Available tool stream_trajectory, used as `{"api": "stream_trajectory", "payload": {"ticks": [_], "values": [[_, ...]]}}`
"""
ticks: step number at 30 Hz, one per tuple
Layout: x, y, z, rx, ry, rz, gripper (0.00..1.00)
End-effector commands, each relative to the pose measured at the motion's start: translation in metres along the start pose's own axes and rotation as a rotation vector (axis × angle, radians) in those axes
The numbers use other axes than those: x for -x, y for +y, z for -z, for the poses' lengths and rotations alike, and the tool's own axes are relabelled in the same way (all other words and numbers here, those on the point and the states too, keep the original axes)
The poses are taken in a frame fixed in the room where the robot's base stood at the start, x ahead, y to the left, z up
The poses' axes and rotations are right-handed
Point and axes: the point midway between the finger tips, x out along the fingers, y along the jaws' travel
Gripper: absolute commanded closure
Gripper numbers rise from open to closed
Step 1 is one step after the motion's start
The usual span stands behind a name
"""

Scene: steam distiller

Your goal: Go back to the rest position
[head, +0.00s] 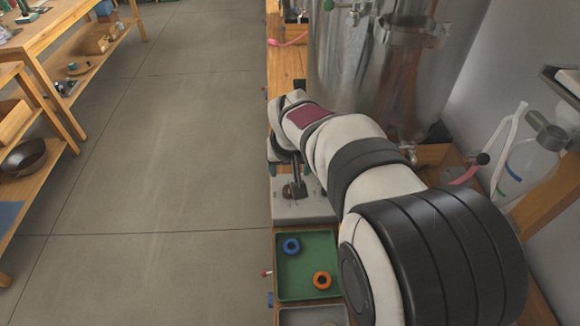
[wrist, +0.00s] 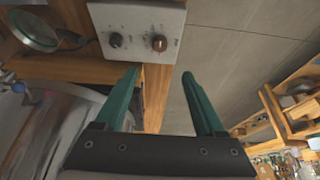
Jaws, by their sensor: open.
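My gripper (wrist: 161,73) is open in the wrist view, its two green fingers spread with nothing between them. Bench edge and floor show behind the gap. A light grey control panel (wrist: 136,14) with a black knob (wrist: 116,40) and a brown knob (wrist: 159,43) lies beyond the fingertips, apart from them. In the head view my arm reaches forward along the bench, its end near the same panel (head: 308,208). The gripper there is mostly hidden by my wrist.
A large metal boiler (head: 385,75) stands right beside my arm. A green tray (head: 310,258) holds a blue ring (head: 291,246) and an orange ring (head: 322,280). A clear bottle (head: 530,160) is by the right wall. Open floor (head: 180,160) lies left, then wooden shelves (head: 50,45).

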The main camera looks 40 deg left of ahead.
Motion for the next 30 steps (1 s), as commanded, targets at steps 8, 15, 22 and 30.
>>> {"api": "stream_trajectory", "payload": {"ticks": [8,15,22,30], "values": [[0.004,0.0,0.0,0.0,-0.001,0.0,0.29],[0.007,0.006,-0.002,-0.014,-0.004,-0.004,0.29],[0.089,0.137,-0.098,-0.42,-0.131,-0.082,0.29],[0.172,0.164,-0.308,-1.096,-0.302,-0.097,0.29]]}}
